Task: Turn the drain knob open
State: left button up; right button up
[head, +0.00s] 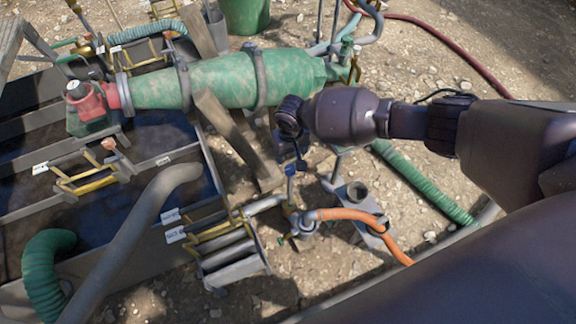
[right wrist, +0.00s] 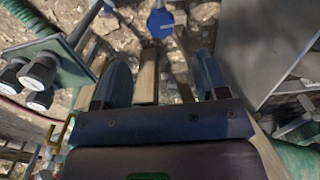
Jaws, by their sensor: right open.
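A blue round knob (right wrist: 160,23) shows in the right wrist view at the top middle, ahead of my fingers and apart from them; I take it for the drain knob. My right gripper (right wrist: 160,82) is open, with one finger on each side and nothing held between them. In the head view my right gripper (head: 290,165) points down near the tank's right side, above a pipe fitting (head: 303,222) with an orange hose. The knob cannot be made out clearly there, as my gripper and wrist cover that area. My left gripper is not in view.
A large green cylinder (head: 220,80) lies across the tank's far side. A wooden post (head: 225,130) leans just left of my right gripper. A grey pipe (head: 130,240) crosses the near left. An orange hose (head: 365,220) and green hose (head: 425,185) lie right. Stony ground surrounds them.

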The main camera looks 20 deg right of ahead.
aim_at(291, 168)
jog(key=f+b, duration=0.1)
jog(key=f, duration=0.3)
jog(key=f+b, duration=0.1)
jog(key=f, duration=0.2)
jog(key=shift+s+f+b, duration=0.2)
jog(key=shift+f+b, duration=0.15)
jog(key=shift+w+f, duration=0.15)
jog(key=shift+f, duration=0.35)
jog(key=c, duration=0.9)
